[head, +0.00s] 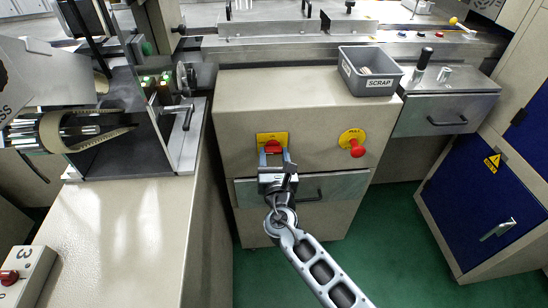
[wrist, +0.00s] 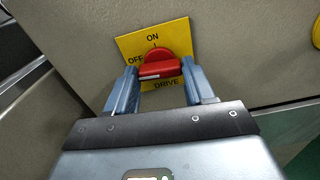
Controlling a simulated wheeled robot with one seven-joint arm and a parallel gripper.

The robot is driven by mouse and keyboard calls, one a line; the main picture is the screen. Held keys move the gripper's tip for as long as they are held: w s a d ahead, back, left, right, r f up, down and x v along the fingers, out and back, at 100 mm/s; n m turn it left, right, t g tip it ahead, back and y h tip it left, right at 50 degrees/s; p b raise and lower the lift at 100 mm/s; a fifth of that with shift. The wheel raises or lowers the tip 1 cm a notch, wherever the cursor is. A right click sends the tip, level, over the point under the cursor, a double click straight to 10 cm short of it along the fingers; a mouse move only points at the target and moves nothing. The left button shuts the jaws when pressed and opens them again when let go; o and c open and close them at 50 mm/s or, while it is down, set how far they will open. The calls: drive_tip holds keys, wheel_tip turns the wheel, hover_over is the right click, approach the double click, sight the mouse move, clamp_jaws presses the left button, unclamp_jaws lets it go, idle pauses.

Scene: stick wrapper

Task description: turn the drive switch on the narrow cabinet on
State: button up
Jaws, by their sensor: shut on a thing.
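The narrow beige cabinet (head: 310,110) stands in the middle of the head view. The red drive switch (head: 273,146) sits on a yellow plate on its front; the switch also shows in the wrist view (wrist: 157,64). The plate (wrist: 124,44) reads ON at the top, OFF at the left and DRIVE below. The switch handle lies roughly crosswise, with a pale mark along its near face; its exact pointing is hard to tell. My gripper (head: 273,160) is shut on the switch, with one finger at each side of it.
A red knob on a round yellow plate (head: 352,140) is to the right. A drawer with a handle (head: 340,187) lies just below my gripper. A grey SCRAP bin (head: 370,70) stands on top. A beige bench (head: 130,230) is at the left, a blue cabinet door (head: 470,205) at the right.

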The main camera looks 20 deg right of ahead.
drive_tip(key=shift+f+m+b, duration=0.1)
drive_tip(key=shift+m+b, duration=6.65)
drive_tip(key=shift+m, duration=1.75)
drive_tip(key=o, duration=1)
drive_tip(key=shift+o, duration=0.2)
